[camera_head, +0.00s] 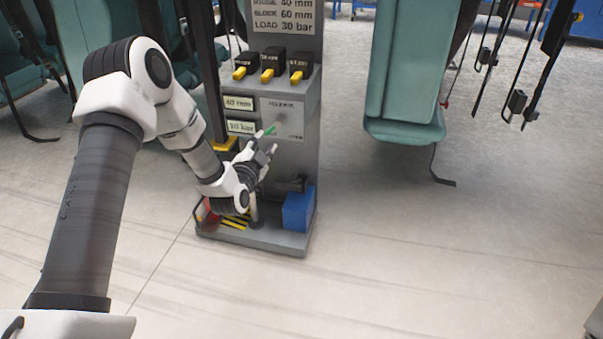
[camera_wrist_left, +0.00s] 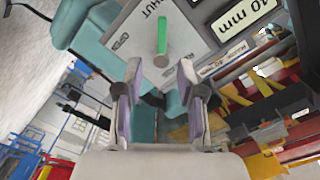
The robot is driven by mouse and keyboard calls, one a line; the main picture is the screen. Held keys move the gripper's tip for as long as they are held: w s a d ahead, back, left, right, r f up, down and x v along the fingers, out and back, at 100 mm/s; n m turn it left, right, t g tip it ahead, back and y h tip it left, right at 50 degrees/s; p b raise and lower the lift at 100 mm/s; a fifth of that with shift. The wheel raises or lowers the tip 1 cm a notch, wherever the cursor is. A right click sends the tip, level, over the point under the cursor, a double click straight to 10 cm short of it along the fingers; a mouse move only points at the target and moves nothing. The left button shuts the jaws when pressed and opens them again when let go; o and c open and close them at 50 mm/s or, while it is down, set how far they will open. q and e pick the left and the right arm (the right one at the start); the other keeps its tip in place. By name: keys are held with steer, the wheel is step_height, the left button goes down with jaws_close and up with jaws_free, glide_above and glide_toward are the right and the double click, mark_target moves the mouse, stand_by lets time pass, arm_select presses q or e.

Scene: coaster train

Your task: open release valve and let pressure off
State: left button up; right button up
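The release valve's green lever (camera_head: 269,131) sits on a light panel (camera_head: 297,104) on the grey stand, below the printed word RELEASE. In the left wrist view the green lever (camera_wrist_left: 161,36) stands upright in the picture, close to the word SHUT. My left gripper (camera_head: 268,146) is just below the lever in the head view. In the left wrist view its fingers (camera_wrist_left: 160,78) are spread apart with nothing held between them, and the lever lies beyond their tips. No contact with the lever is visible. My right gripper is not in view.
Displays reading 40 mm (camera_head: 238,103) and 30 bar (camera_head: 241,127) are left of the valve. Several yellow-tipped black parts (camera_head: 269,66) line the ledge above. A blue block (camera_head: 298,210) rests on the stand's base (camera_head: 270,241). A green seat (camera_head: 405,75) hangs at right; floor between is clear.

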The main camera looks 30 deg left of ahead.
mark_target(270, 131)
arm_select(q)
steer(key=b+x, duration=0.1)
steer(key=x, duration=0.1)
steer(key=b+x, duration=0.1)
steer(key=x, duration=0.2)
steer(key=a+f+b+x, duration=0.1)
steer(key=x, duration=0.1)
steer(key=shift+w, duration=0.2)
steer(key=shift+w+a+r, duration=0.1)
steer(key=shift+w, duration=0.25)
jaws_close()
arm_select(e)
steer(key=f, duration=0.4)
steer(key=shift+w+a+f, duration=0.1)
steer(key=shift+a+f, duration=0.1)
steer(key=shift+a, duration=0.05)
